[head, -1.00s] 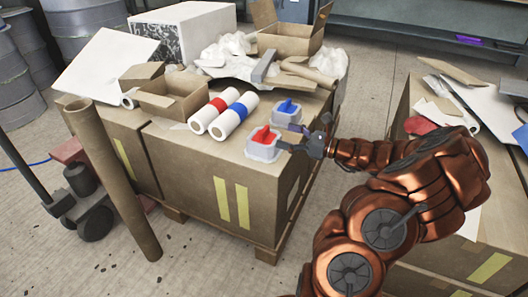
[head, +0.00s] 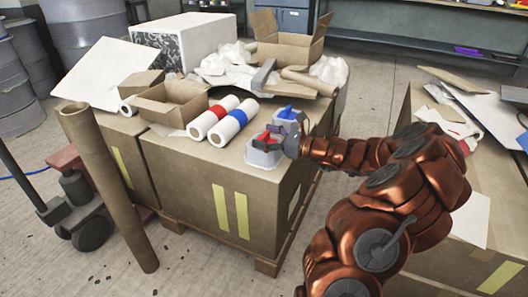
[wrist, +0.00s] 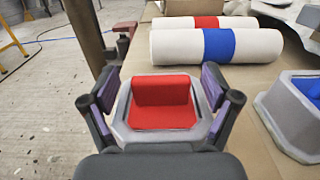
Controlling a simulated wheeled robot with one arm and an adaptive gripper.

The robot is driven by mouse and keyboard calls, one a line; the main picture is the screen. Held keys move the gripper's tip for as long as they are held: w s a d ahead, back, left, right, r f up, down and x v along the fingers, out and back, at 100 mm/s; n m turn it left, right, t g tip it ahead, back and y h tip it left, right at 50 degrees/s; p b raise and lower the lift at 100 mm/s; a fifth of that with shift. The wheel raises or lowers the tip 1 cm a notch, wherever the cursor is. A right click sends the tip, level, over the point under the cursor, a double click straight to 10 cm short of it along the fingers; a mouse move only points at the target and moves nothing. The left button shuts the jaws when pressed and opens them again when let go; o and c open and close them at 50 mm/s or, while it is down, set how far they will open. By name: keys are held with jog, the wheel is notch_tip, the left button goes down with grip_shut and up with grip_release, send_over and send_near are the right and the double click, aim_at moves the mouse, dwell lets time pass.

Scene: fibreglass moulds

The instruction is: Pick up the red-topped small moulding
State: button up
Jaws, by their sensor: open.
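The red-topped small moulding (head: 264,152) is a grey block with a red top, standing near the front right corner of the cardboard-covered pallet load. In the wrist view the red-topped moulding (wrist: 163,103) sits between the two fingers of my gripper (wrist: 160,95). The gripper is open, with one finger on each side of the grey body; I cannot tell whether either finger touches it. In the head view my gripper (head: 287,142) reaches in from the right and partly hides the moulding. A blue-topped moulding (head: 286,122) stands just behind, and at the right in the wrist view (wrist: 290,112).
Two white rolls lie behind the mouldings, one with a red band (head: 213,118) and one with a blue band (head: 234,122). An open cardboard box (head: 172,103) is farther left. A brown tube (head: 108,190) leans at the front left. The box top's front is clear.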

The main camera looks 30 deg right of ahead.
grip_shut()
dwell(0.6)
